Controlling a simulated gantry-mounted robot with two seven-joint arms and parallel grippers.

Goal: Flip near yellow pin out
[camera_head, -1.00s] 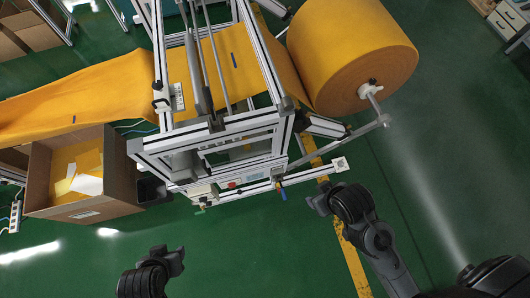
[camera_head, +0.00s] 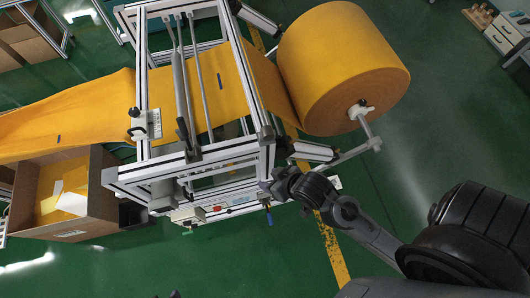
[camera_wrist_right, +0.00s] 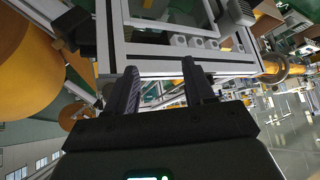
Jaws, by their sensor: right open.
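I cannot make out a yellow pin for certain in either view. The aluminium frame machine (camera_head: 210,160) stands in the middle of the head view, with yellow felt (camera_head: 228,85) running through it. My right gripper (camera_head: 268,184) is at the frame's near right corner, seen small and from behind. In the right wrist view its two dark fingers (camera_wrist_right: 160,68) are apart with nothing between them. They point at an aluminium rail (camera_wrist_right: 180,62) of the frame; I cannot tell whether they touch it. My left gripper is out of view.
A cardboard box (camera_head: 95,200) stands at the left. Green floor is clear in front.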

